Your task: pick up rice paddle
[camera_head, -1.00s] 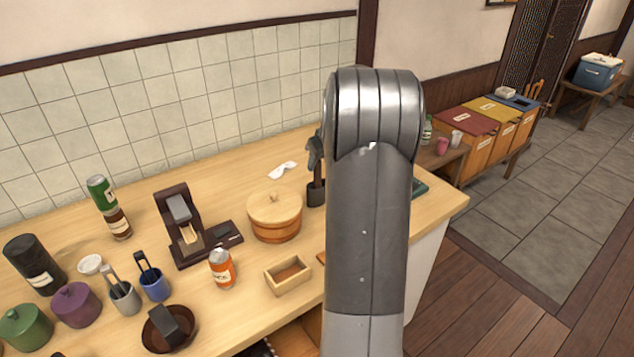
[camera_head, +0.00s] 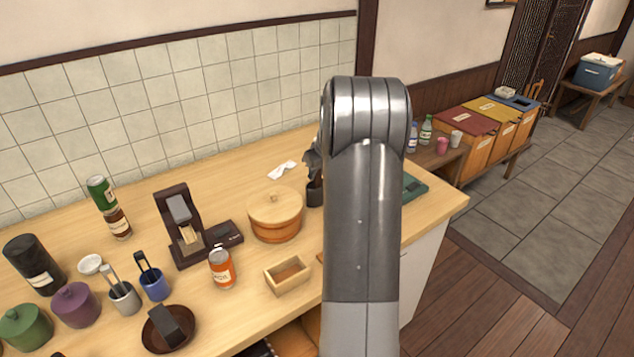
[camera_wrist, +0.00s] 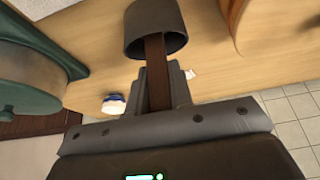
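A dark cylindrical holder (camera_head: 315,192) stands on the wooden counter; it also shows at the top of the wrist view (camera_wrist: 150,42). A flat brown strip, which appears to be the rice paddle (camera_wrist: 156,75), reaches from the holder to my gripper (camera_wrist: 160,85). In the wrist view the grey fingers lie close against both sides of the strip, with no clear gap. The strip's far end is inside the holder. In the head view my gripper (camera_head: 311,162) is just above the holder and partly hidden behind my arm.
A lidded wooden rice tub (camera_head: 275,228) stands left of the holder. A small wooden box (camera_head: 287,277) and an orange can (camera_head: 221,270) are in front. A dark green item (camera_head: 413,187) lies right of my arm. A tiled wall is behind.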

